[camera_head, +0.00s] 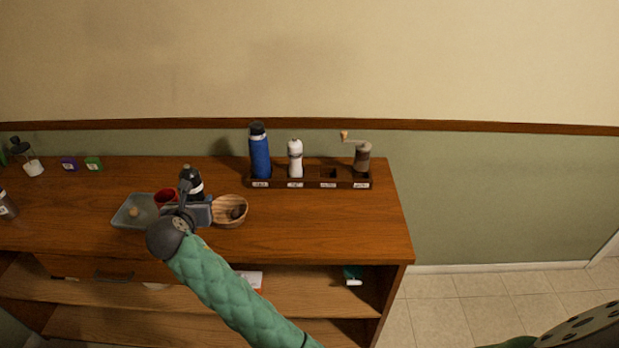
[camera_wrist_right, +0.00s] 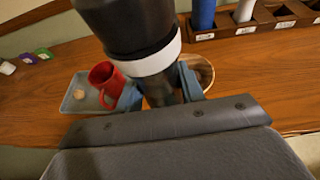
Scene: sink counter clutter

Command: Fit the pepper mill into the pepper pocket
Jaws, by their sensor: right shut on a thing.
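The pepper mill (camera_head: 191,181), dark with a white band, is in my right gripper (camera_head: 188,206) above the left half of the counter. In the right wrist view the mill (camera_wrist_right: 130,28) stands large between the two blue-grey fingers (camera_wrist_right: 163,88), which are shut on its lower part. The dark rack (camera_head: 310,184) stands at the back right. Its third pocket from the left (camera_head: 328,173) is empty; its label is too small to read. The mill is well left of the rack and apart from it. My left gripper is out of view.
The rack's other pockets hold a blue bottle (camera_head: 260,155), a white mill (camera_head: 295,160) and a crank grinder (camera_head: 362,158). Near my gripper are a wooden bowl (camera_head: 231,217), a red mug (camera_wrist_right: 105,82) and a grey tray (camera_head: 128,217). Counter right of the bowl is clear.

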